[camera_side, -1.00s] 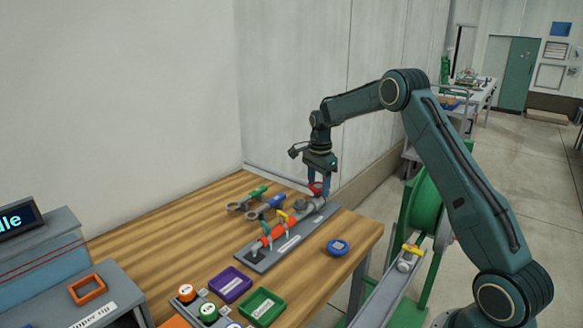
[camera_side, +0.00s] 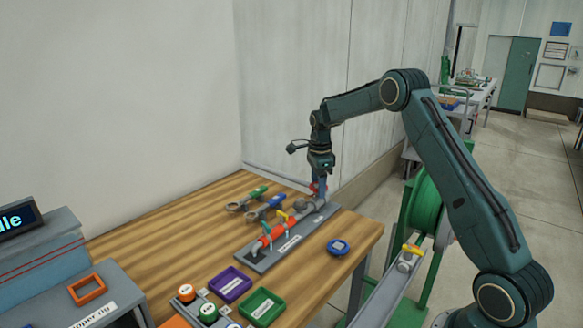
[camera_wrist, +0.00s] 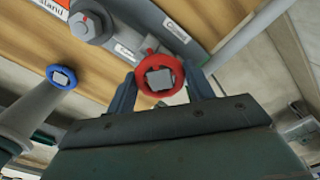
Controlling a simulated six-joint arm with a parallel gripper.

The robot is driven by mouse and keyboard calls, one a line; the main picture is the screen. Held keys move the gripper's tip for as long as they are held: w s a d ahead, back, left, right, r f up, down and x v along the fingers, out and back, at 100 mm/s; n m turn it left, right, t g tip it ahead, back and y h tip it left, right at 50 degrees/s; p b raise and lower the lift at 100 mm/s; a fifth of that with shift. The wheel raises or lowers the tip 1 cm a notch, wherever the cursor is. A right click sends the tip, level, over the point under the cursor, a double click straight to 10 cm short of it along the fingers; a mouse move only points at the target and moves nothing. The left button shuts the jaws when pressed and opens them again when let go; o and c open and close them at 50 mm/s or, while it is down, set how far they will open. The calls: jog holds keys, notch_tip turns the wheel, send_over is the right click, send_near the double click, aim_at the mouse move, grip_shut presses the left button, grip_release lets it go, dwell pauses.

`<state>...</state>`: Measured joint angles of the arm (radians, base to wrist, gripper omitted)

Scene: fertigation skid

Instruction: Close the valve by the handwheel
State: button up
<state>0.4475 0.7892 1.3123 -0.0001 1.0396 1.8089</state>
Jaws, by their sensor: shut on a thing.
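The red handwheel (camera_wrist: 159,76) sits between the two fingers of my gripper (camera_wrist: 161,92) in the wrist view, with a pale square hub at its centre. My gripper is shut on its rim. In the side view my gripper (camera_side: 320,190) points down at the far end of the pipe assembly, and the fingers hide most of the wheel. The valve's pipe (camera_side: 280,232) with red sections runs along a grey base plate (camera_side: 262,262) on the wooden bench. In the wrist view a label on the plate near the wheel is partly readable.
A blue round device (camera_side: 338,247) lies right of the plate. Purple (camera_side: 230,284) and green (camera_side: 257,307) trays stand nearer the camera. A yellow lever (camera_side: 283,215) rises from the pipe.

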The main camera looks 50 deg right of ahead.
jog(key=m, duration=0.5)
jog(key=shift+m, duration=0.3)
jog(key=m, duration=0.6)
dwell(0.5)
jog(key=o, duration=1)
jog(key=shift+o, duration=0.2)
jog(key=shift+r, duration=0.1)
